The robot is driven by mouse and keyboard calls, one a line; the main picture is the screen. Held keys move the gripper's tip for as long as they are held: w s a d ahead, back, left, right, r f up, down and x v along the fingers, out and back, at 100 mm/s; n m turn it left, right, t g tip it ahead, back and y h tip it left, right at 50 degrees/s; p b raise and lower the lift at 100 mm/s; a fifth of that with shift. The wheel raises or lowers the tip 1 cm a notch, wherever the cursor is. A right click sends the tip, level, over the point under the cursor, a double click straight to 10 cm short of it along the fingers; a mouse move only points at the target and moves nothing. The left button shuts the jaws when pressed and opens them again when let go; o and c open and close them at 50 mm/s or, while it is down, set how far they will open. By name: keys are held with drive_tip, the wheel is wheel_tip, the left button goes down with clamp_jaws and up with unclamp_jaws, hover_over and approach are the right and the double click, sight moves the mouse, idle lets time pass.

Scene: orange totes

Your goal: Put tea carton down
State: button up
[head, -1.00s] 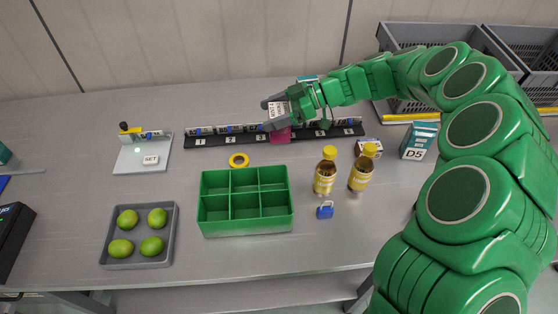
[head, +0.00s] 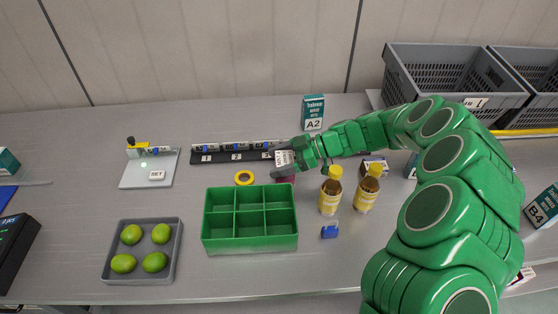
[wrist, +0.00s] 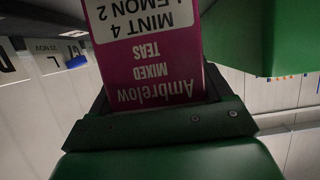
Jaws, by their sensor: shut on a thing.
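The tea carton (wrist: 150,60) is magenta, with "Ambrelow Mixed Teas" and a white label reading lemon and mint, upside down in the wrist view. I cannot tell whether the carton touches the table. My gripper and arm hide part of it and the strip's right part.
The empty green six-compartment box (head: 250,243) stands in front. Two yellow-capped bottles (head: 331,192) and a blue padlock (head: 329,231) are right of it. A yellow tape ring (head: 244,178) lies left of my gripper. The black numbered strip (head: 225,157) is behind. Limes fill a grey tray (head: 177,240).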

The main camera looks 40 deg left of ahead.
drive_tip(key=shift+f, duration=0.1)
drive_tip(key=o, duration=1.1)
drive_tip(key=v, duration=1.2)
